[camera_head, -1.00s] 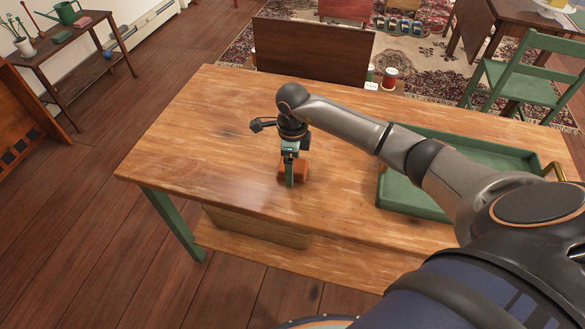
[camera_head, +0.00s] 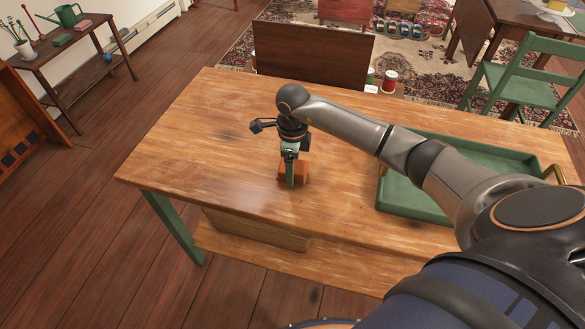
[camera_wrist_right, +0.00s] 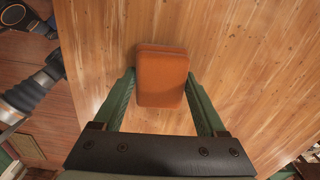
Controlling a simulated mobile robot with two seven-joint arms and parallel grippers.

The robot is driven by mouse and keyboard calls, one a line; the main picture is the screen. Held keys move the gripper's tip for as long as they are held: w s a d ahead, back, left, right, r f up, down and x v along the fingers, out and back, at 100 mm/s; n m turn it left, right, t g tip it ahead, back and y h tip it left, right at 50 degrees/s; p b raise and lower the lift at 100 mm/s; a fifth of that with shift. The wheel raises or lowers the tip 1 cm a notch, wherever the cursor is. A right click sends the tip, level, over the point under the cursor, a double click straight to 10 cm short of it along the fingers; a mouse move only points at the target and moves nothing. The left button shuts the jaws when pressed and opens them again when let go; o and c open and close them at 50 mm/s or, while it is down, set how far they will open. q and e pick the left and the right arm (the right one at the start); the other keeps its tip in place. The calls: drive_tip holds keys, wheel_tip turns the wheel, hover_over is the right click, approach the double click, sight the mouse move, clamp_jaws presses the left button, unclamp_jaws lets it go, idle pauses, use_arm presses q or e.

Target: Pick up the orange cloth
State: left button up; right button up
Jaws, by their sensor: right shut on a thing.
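The orange cloth (camera_head: 297,171) is a small folded block on the wooden table (camera_head: 200,130), left of the green tray. It also shows in the right wrist view (camera_wrist_right: 161,75), between the two green fingers. My right gripper (camera_head: 291,178) points down at the cloth and is shut on it, with a finger on its near side. In the right wrist view my right gripper (camera_wrist_right: 161,90) has its fingertips at both sides of the cloth. Whether the cloth is clear of the table top cannot be told. My left gripper is not in view.
A green tray (camera_head: 400,205) with brass handles lies at the table's right, partly behind my arm. A dark wooden board (camera_head: 312,55) stands beyond the far edge, near a red spool (camera_head: 390,78). A green chair (camera_head: 520,85) is at the right. The table's left part is bare.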

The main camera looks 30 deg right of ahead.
drive_tip(key=shift+r, duration=0.55)
drive_tip(key=s+d+r, duration=0.4)
drive_tip(key=s+r, duration=0.7)
drive_tip(key=s, duration=0.2)
drive_tip(key=shift+s+r, duration=0.15)
drive_tip(key=shift+s, duration=0.1)
